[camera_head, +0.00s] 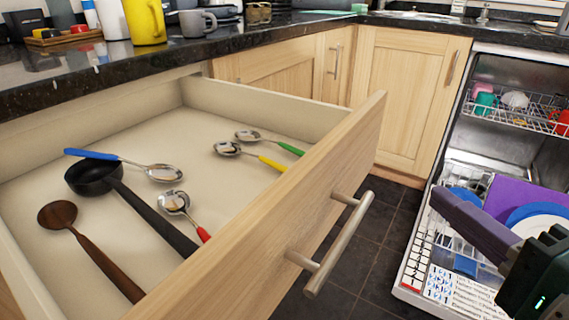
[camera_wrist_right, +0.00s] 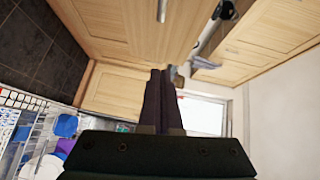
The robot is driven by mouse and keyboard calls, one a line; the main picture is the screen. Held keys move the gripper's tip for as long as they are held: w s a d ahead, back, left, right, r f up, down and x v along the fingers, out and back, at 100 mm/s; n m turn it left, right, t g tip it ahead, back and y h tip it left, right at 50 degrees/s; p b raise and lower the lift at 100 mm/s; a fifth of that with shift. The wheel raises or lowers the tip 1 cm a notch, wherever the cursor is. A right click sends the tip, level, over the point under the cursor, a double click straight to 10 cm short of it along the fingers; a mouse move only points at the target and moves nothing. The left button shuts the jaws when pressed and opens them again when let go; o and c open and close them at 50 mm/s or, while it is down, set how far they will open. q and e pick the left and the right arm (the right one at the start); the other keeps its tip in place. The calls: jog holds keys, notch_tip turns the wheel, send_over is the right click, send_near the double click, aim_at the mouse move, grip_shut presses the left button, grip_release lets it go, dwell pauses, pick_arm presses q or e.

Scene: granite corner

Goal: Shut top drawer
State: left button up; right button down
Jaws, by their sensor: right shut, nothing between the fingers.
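The top drawer (camera_head: 330,215) is pulled well out from under the dark counter. Its light wooden front has a metal bar handle (camera_head: 335,243). Inside lie a black ladle (camera_head: 130,195), a brown wooden spoon (camera_head: 88,245) and several metal spoons with coloured handles, such as the blue-handled one (camera_head: 160,173). My right gripper (camera_head: 442,197) is at the right in the head view, apart from the drawer and in front of the dishwasher. Its fingers lie together and empty, as the right wrist view (camera_wrist_right: 160,75) also shows. My left gripper is not in view.
An open dishwasher (camera_head: 408,270) with loaded racks stands at the right. Closed cabinet doors (camera_head: 408,95) are behind the drawer. Dark tiled floor (camera_head: 365,245) is free between drawer and dishwasher.

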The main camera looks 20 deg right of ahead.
notch_tip(320, 180, down, 2)
jog(key=d+m+h+b, duration=0.1)
jog(key=m+h+b, duration=0.1)
jog(key=b, duration=0.1)
send_near(370, 147)
jog(key=w+d, duration=0.2)
jog(key=d, duration=0.1)
jog(key=w, duration=0.1)
jog(key=w+a, duration=0.1)
jog(key=w, duration=0.1)
jog(key=shift+w+a+f+t, duration=0.1)
jog(key=shift+a+f+t, duration=0.15)
jog(key=shift+t, duration=0.15)
jog(key=shift+w+a, duration=0.25)
jog(key=shift+w, duration=0.1)
pick_arm(q)
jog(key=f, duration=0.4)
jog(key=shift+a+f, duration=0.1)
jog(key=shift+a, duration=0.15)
jog(key=shift+p, duration=0.3)
pick_arm(e)
jog(key=shift+a, duration=0.15)
